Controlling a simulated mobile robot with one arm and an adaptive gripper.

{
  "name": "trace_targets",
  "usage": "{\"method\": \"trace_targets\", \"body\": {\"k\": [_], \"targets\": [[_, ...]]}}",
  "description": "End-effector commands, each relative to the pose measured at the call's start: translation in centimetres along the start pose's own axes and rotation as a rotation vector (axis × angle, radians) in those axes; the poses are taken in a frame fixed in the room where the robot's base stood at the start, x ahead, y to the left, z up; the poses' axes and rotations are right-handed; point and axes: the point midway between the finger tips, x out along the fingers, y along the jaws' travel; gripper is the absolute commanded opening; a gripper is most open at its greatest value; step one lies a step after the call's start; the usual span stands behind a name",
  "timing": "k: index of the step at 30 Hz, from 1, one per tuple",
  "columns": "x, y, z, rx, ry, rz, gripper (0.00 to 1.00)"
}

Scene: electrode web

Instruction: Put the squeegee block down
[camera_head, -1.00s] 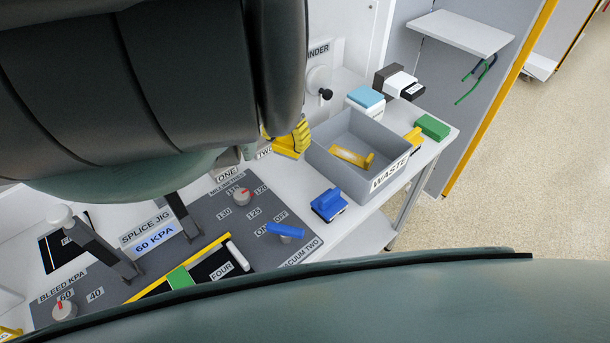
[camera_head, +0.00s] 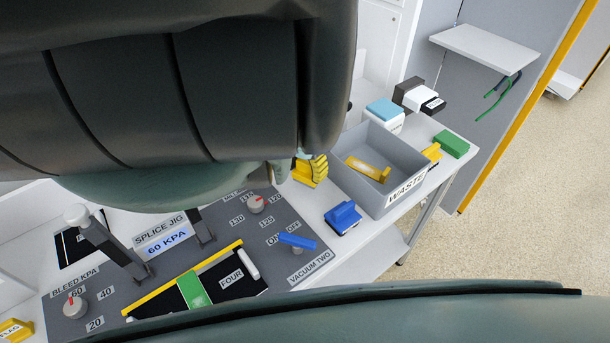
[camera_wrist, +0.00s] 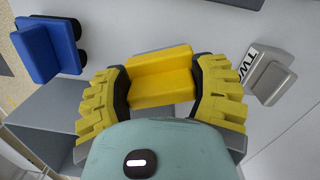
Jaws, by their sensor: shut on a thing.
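My gripper (camera_wrist: 162,88) is shut on a yellow stepped block (camera_wrist: 160,66), the squeegee block, held crosswise between its ridged yellow fingers in the wrist view. In the head view my gripper (camera_head: 311,170) is over the white bench (camera_head: 314,205), just left of the grey waste bin (camera_head: 408,203). My arm covers much of the upper left there, and the held block cannot be made out clearly from the fingers. Whether the block touches the bench is unclear.
A blue block-like tool (camera_head: 342,217) stands in front of the bin. A yellow L-shaped piece (camera_head: 368,168) lies inside the bin. The jig panel with a blue lever (camera_head: 297,241) is to the left. Bare bench lies between the panel and blue tool.

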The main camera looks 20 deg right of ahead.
Motion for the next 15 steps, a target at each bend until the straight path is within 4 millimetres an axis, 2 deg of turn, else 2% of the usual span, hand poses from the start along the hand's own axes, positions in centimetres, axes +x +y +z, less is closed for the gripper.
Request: {"method": "trace_targets", "body": {"k": [9,15], "targets": [[2.5,0.0,-0.2,0.0,0.002,0.0,0.23],[2.9,-0.2,-0.2,0.0,-0.001,-0.003,0.23]]}}
